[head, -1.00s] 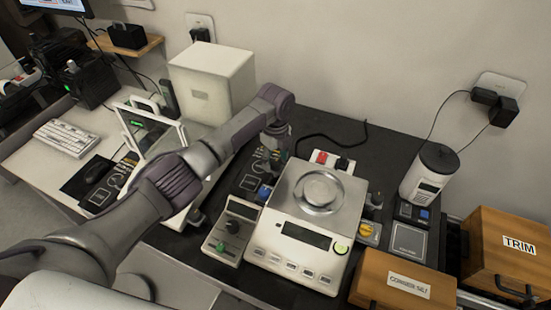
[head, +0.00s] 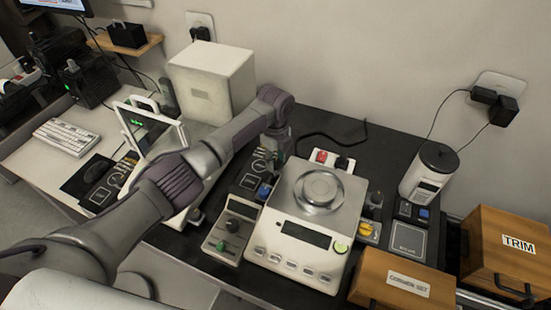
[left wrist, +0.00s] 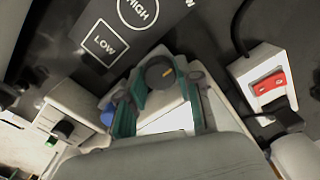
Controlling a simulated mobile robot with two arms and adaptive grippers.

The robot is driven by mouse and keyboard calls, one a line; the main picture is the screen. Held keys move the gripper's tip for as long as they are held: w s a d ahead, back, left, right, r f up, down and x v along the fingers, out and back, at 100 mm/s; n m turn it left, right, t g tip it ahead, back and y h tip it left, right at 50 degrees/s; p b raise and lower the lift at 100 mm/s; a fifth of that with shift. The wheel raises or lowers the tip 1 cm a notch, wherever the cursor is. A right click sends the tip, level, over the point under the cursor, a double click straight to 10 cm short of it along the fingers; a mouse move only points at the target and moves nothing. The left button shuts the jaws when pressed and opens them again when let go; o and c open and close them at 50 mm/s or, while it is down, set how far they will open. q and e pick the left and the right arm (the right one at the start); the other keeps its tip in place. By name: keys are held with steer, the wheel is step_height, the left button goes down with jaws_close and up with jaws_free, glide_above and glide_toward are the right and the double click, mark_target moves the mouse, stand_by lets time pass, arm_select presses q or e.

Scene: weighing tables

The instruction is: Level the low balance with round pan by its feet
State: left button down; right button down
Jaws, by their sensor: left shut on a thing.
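The low balance (head: 268,243) has a silver body, a round pan (head: 318,187) on top and a dark display on its front. It stands on the black mat of the table. My left gripper (head: 277,150) reaches down behind its back left corner. In the left wrist view the two green-lined fingers (left wrist: 165,105) are shut on a dark round foot knob (left wrist: 160,72) with a yellow mark, at the balance's edge. Another foot knob (head: 375,200) shows at the balance's right side. My right gripper is out of view.
A control box with a knob (head: 232,230) stands close left of the balance. A power strip with a red switch (head: 322,156) lies behind it. A white canister (head: 430,170) and wooden boxes (head: 400,283) are at right. A glass-doored balance stands left, under my arm.

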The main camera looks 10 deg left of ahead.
arm_select(q)
steer(key=n+p, duration=0.2)
steer(key=n, duration=0.3)
steer(key=shift+r+p, duration=0.15)
steer(key=shift+p, duration=0.25)
steer(key=n+p, duration=0.1)
steer(key=n, duration=0.2)
steer(key=shift+n+p, duration=0.55)
steer(key=shift+n, duration=0.75)
steer(key=c, duration=0.8)
jaws_free()
steer(key=shift+o, duration=0.2)
